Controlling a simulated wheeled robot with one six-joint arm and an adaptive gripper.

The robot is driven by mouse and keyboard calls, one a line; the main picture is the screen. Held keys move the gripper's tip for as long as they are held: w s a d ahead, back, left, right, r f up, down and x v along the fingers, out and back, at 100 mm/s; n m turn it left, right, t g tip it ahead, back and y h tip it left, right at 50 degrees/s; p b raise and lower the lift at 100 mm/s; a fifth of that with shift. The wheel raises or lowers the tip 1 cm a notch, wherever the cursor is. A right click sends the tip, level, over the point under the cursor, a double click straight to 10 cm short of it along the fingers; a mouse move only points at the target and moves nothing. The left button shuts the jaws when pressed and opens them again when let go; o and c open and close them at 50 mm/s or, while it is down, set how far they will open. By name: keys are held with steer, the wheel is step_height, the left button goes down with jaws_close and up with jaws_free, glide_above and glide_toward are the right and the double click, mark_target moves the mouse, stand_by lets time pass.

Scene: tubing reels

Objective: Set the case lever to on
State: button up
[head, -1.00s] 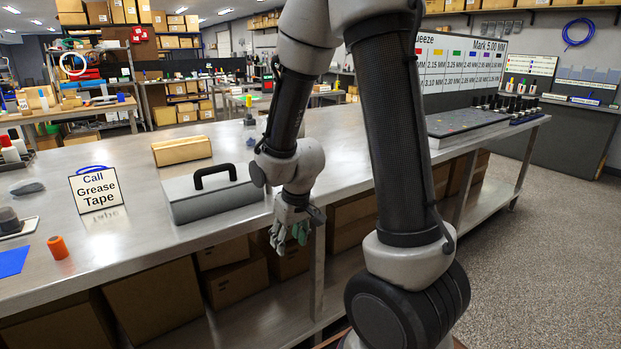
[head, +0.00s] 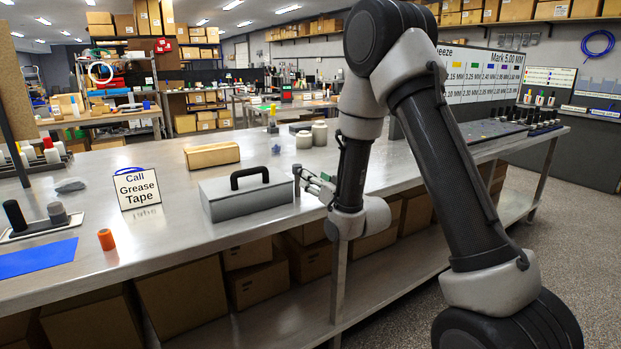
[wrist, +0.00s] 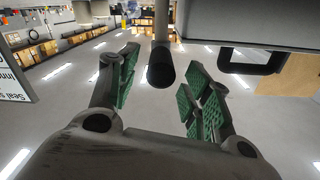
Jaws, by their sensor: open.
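The grey case (head: 246,196) with a black handle stands on the steel bench. Its lever (head: 297,180) shows as a small dark upright piece at the case's right end, partly hidden by my gripper (head: 313,183). In the wrist view the lever (wrist: 160,67) is a dark round-ended grip on a grey rod, between the two green-padded fingers of my gripper (wrist: 161,80). The fingers are open, with visible gaps on both sides of the lever. The case's grey body (wrist: 250,12) and handle (wrist: 250,65) are at the upper right there. I cannot read any on mark.
A sign reading "Call Grease Tape" (head: 137,188) stands left of the case. A cardboard box (head: 212,155) lies behind it and pale reels (head: 312,135) stand beyond. An orange cylinder (head: 106,239) stands at the front left. The bench's front edge runs below my gripper.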

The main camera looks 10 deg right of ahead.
steer(key=shift+x, duration=2.3)
steer(key=shift+a, duration=0.1)
jaws_close()
